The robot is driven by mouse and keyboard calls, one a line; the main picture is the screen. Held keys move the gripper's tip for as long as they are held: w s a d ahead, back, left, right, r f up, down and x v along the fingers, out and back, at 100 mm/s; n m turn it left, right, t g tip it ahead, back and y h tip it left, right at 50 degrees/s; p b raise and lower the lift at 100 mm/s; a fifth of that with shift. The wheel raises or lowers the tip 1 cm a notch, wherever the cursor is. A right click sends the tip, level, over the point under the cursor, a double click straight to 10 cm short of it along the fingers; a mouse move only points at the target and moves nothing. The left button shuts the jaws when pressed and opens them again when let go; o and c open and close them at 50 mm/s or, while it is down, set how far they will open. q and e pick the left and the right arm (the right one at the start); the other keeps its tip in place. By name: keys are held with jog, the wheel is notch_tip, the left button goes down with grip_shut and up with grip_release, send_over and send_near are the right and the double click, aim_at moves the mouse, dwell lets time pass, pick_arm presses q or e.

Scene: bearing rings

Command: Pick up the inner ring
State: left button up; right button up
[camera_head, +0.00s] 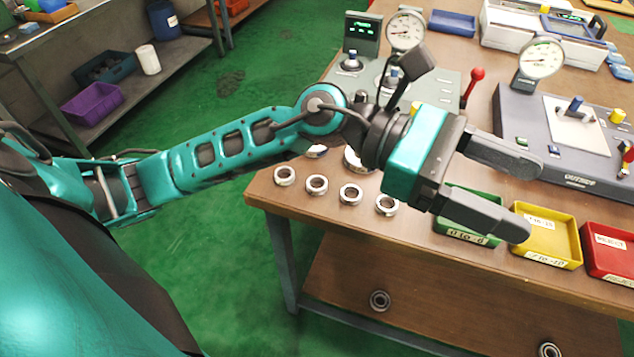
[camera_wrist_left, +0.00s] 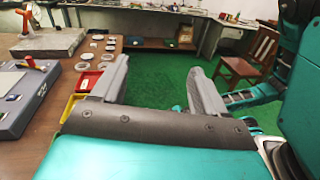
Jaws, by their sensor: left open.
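Several small steel rings lie in a row along the near left edge of the wooden table: one ring (camera_head: 285,176), a second (camera_head: 317,184), a third (camera_head: 350,193) and a fourth (camera_head: 387,204). More rings behind them are partly hidden by my left arm. I cannot tell by look which are inner rings. Rings also show left of the fingers in the left wrist view (camera_wrist_left: 85,57). My left gripper (camera_head: 527,197) is open and empty, above the trays and right of the rings. Its spread fingers also show in the wrist view (camera_wrist_left: 158,68). My right gripper is not in view.
Green (camera_head: 455,236), yellow (camera_head: 545,243) and red (camera_head: 612,262) trays line the front edge. Grey gauge fixtures (camera_head: 515,110) with dials and a red-knobbed lever (camera_head: 473,82) stand behind. Bearings (camera_head: 380,300) lie on the lower shelf. A shelf unit (camera_head: 130,90) stands far left.

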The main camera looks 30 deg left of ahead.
pick_arm(q)
jog(key=a+f+m+g+y, duration=0.1)
jog(key=a+f+m+y, duration=0.4)
jog(key=f+y, duration=0.25)
jog(key=m+t+y, duration=0.1)
jog(key=m+y, duration=0.2)
jog(key=y, duration=0.8)
send_over(317, 187)
jog(key=s, duration=0.2)
jog(key=f, duration=0.9)
jog(key=shift+w+d+f, duration=0.15)
jog(key=shift+w+f, duration=0.1)
jog(key=shift+f, duration=0.1)
jog(key=shift+w+f, duration=0.2)
jog(key=shift+f, duration=0.8)
jog(key=shift+w+f, duration=0.2)
jog(key=shift+f, duration=0.85)
jog(key=shift+w+f, duration=0.2)
jog(key=shift+f, duration=0.8)
jog(key=c, duration=1.2)
jog(key=shift+o, duration=0.2)
jog(key=shift+r, duration=0.15)
